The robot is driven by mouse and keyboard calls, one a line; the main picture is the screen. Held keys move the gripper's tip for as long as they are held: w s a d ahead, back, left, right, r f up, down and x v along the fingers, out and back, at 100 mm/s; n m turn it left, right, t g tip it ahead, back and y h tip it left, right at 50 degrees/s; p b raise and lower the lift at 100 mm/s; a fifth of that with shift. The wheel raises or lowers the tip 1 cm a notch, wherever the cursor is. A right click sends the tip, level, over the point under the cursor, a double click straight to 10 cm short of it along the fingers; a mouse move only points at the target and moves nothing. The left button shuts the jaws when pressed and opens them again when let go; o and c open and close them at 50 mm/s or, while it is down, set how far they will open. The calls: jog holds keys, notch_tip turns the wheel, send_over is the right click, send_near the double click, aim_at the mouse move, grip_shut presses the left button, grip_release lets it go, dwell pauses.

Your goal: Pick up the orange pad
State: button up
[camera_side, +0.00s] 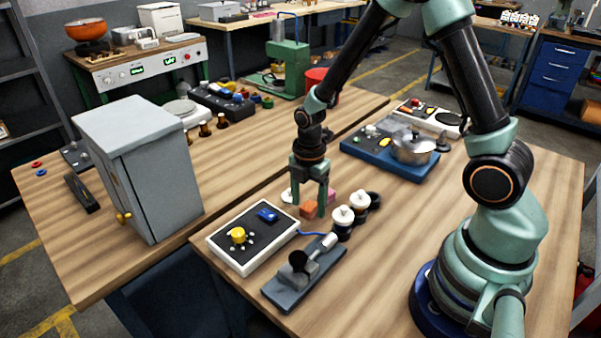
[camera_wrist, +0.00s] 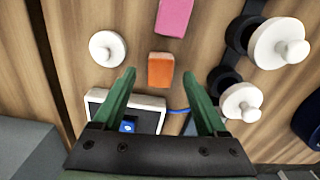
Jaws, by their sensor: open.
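The orange pad (camera_wrist: 160,70) is a small block lying on the wooden table, beyond and between my fingertips in the wrist view. In the side view the orange pad (camera_side: 308,209) shows low between the fingers. My gripper (camera_wrist: 160,88) is open and empty, pointing down with its fingers apart. In the side view my gripper (camera_side: 311,201) is over the pad, and one finger hides part of the area. I cannot tell the exact height of the fingertips above the table.
A pink block (camera_wrist: 174,17) lies behind the orange pad. A white round knob (camera_wrist: 107,48) is to its left. White-topped knobs (camera_side: 343,216) stand close on the right. A control box (camera_side: 253,240) and a grey lever device (camera_side: 303,273) are nearby. A pot (camera_side: 413,149) stands behind.

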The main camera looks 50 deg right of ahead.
aim_at(308, 206)
jog(key=shift+f, duration=0.25)
grip_shut()
jog(key=shift+r, duration=0.1)
notch_tip(308, 206, up, 20)
dwell(0.6)
